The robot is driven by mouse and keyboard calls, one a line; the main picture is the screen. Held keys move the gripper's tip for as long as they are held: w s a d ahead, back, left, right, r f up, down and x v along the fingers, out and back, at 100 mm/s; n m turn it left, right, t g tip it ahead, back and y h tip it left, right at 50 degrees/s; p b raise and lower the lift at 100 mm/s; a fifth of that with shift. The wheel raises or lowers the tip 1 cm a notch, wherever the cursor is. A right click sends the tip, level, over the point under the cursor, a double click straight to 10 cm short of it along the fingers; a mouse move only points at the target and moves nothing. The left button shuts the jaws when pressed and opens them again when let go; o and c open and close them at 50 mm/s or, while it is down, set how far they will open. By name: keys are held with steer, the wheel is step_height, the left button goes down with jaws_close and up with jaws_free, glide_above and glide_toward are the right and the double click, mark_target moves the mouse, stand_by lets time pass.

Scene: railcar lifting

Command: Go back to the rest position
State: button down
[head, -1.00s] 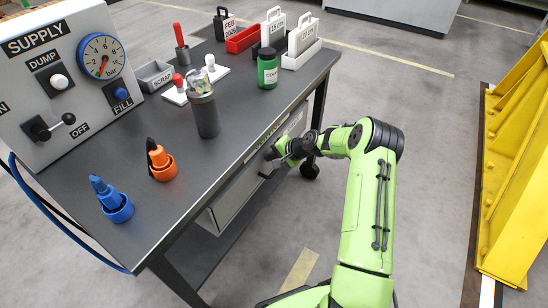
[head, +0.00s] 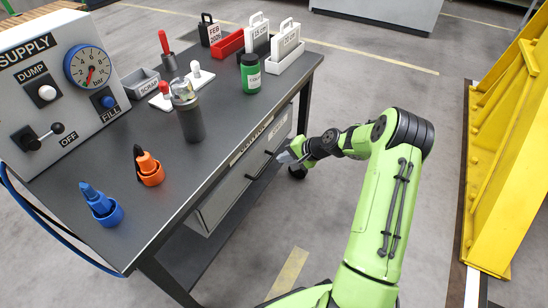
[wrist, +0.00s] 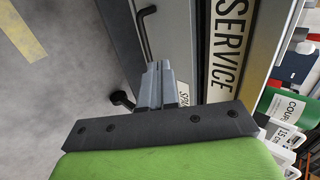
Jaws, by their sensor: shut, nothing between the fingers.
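My gripper (head: 286,157) is at the front side of the workbench, beside the drawer (head: 240,184) under the bench top. In the wrist view my gripper (wrist: 158,85) has its fingers together with nothing between them. The drawer's dark bar handle (wrist: 145,32) is near the fingertips; a gap appears between them, though I cannot tell how wide it is. The drawer looks closed. A label reading SERVICE (wrist: 228,45) is on the bench front to the right in the wrist view.
A yellow steel structure (head: 505,150) stands at the right. Floor between is clear.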

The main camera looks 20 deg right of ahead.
steer(key=shift+s+d+r, duration=0.15)
steer(key=shift+s+r, duration=0.1)
steer(key=s+a+r+n+g+h+p, duration=0.15)
steer(key=s+a+r+n+p, duration=0.3)
steer(key=r, duration=0.65)
steer(key=s+a+r+n+g+h+p, duration=0.1)
steer(key=s+a+r+n+h, duration=0.2)
steer(key=s+a+r, duration=0.65)
steer(key=s+r+n+p, duration=0.1)
steer(key=s+r+p, duration=0.1)
steer(key=s+r, duration=0.4)
steer(key=s+d+r+n+h+p, duration=0.1)
steer(key=s+r+n+p, duration=0.1)
steer(key=s+r, duration=0.5)
steer(key=s+p, duration=0.1)
steer(key=s, duration=0.5)
steer(key=shift+s+d+r+t, duration=0.15)
steer(key=shift+r+t, duration=0.1)
steer(key=shift+t, duration=0.1)
